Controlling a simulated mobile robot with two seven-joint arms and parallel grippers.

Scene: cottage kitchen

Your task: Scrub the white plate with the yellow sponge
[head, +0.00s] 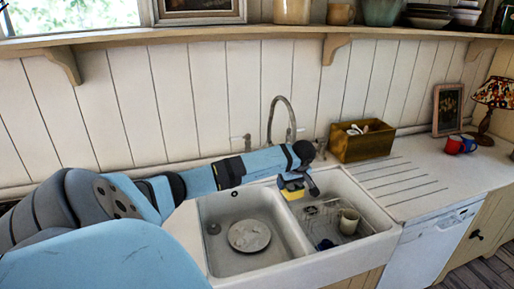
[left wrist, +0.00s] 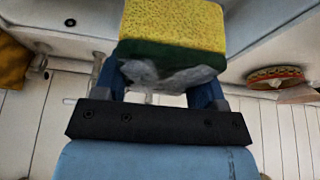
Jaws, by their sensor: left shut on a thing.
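The white plate (head: 249,235) lies flat in the left basin of the sink, with greyish marks on it. My left gripper (head: 293,183) is shut on the yellow sponge (head: 292,193), above the divider between the two basins, up and to the right of the plate and apart from it. In the left wrist view the sponge (left wrist: 172,22) sits between the two fingers (left wrist: 165,85), yellow on one side and dark green on the other. The plate cannot be made out in that view. My right gripper does not show.
The right basin holds a wire rack (head: 325,222) with a cream mug (head: 349,221). A curved tap (head: 281,110) rises behind the sink near my left arm. A round red-rimmed dish (left wrist: 275,76) shows in the left wrist view.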

